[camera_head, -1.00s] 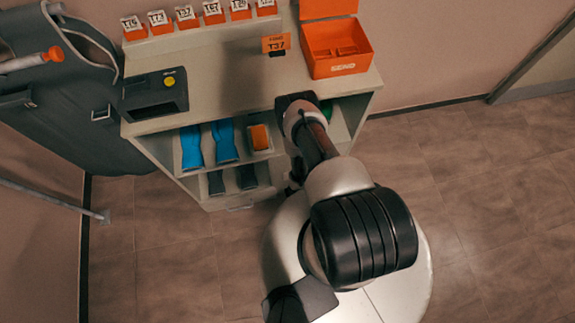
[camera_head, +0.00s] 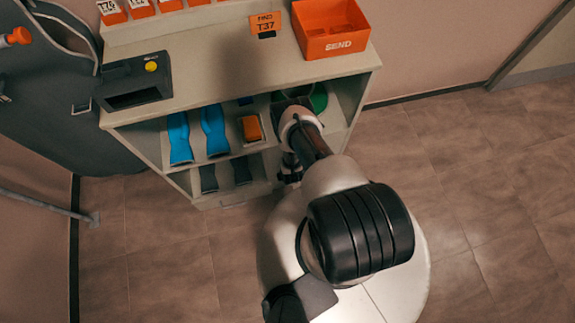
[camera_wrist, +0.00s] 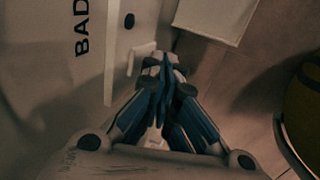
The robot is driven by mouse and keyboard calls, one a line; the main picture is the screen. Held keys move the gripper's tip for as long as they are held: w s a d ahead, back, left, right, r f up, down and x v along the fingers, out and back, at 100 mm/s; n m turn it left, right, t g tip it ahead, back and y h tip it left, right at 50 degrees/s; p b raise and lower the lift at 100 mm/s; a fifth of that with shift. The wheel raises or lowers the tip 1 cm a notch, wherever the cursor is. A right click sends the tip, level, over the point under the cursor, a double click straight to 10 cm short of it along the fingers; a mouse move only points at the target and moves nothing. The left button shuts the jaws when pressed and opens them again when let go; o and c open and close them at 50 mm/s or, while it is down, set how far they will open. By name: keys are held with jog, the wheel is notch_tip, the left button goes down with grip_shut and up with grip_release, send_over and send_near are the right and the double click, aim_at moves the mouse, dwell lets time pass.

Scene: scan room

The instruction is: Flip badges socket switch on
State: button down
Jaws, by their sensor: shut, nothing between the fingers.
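In the wrist view a pale panel with the dark letters "BAD" (camera_wrist: 82,28) stands at the left; the rest of the word is cut off. Beside the letters are a small black round spot (camera_wrist: 129,20) and a small raised white piece (camera_wrist: 140,57), which looks like the switch. Whether it is on or off I cannot tell. My gripper (camera_wrist: 166,64) is shut and empty, its fingertips just right of the white piece. I cannot tell whether they touch it. In the head view my arm hides the switch, and my gripper is low against the shelf unit's front.
The shelf unit (camera_head: 215,85) holds blue items (camera_head: 180,138), an orange box (camera_head: 251,128) and a green round item (camera_head: 318,98). An orange SEND box (camera_head: 335,45) and a dark device (camera_head: 133,88) stand on top. Tiled floor (camera_head: 470,170) is clear at the right.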

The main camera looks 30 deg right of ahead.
jog(key=shift+w, duration=0.1)
jog(key=shift+w+d+f, duration=0.1)
jog(key=shift+w+f, duration=0.1)
jog(key=shift+f, duration=0.15)
jog(key=shift+r, duration=0.1)
